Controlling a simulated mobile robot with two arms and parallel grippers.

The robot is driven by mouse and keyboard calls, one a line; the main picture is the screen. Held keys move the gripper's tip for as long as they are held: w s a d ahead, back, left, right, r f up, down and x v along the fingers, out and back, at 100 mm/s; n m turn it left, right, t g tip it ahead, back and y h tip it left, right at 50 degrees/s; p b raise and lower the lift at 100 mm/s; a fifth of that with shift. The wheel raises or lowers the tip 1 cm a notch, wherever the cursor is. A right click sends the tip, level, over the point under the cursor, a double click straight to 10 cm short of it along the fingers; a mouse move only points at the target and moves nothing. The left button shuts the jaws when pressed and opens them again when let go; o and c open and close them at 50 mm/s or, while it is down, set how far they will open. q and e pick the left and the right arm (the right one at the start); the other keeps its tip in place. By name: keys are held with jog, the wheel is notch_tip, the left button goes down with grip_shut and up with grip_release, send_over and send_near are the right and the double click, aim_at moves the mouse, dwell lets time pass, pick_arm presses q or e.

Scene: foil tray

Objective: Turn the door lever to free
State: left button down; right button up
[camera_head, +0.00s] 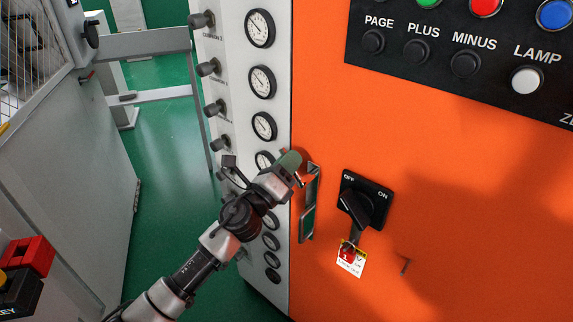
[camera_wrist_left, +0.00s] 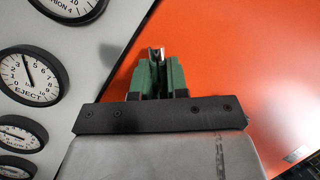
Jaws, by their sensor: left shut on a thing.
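The door lever (camera_head: 309,205) is a grey metal handle at the left edge of the orange door (camera_head: 430,170). It hangs roughly upright, and its top lies at my left gripper (camera_head: 291,161). In the left wrist view the green fingers of my left gripper (camera_wrist_left: 158,78) are close together, with a thin metal edge (camera_wrist_left: 156,53) between them. The gripper is shut on the lever; the fingers hide part of it. My right gripper is not in view.
A black OFF/ON rotary switch (camera_head: 364,204) with a red lock and tag (camera_head: 351,260) sits right of the lever. A button panel (camera_head: 470,50) is above. Gauges (camera_head: 262,81) and knobs line the white panel at left. Green floor (camera_head: 165,170) is open beyond.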

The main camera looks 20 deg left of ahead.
pick_arm(q)
jog(key=shift+s+d+r+m+h, duration=0.1)
jog(key=shift+d+m+h, duration=0.1)
jog(key=shift+m, duration=0.35)
jog(key=shift+d+m+h, duration=0.1)
jog(key=shift+m+h, duration=0.1)
jog(key=shift+m, duration=0.35)
jog(key=c, duration=1.1)
grip_release()
jog(key=b+v, duration=0.3)
jog(key=v, duration=0.7)
jog(key=shift+s+a, duration=0.2)
jog(key=shift+s, duration=0.2)
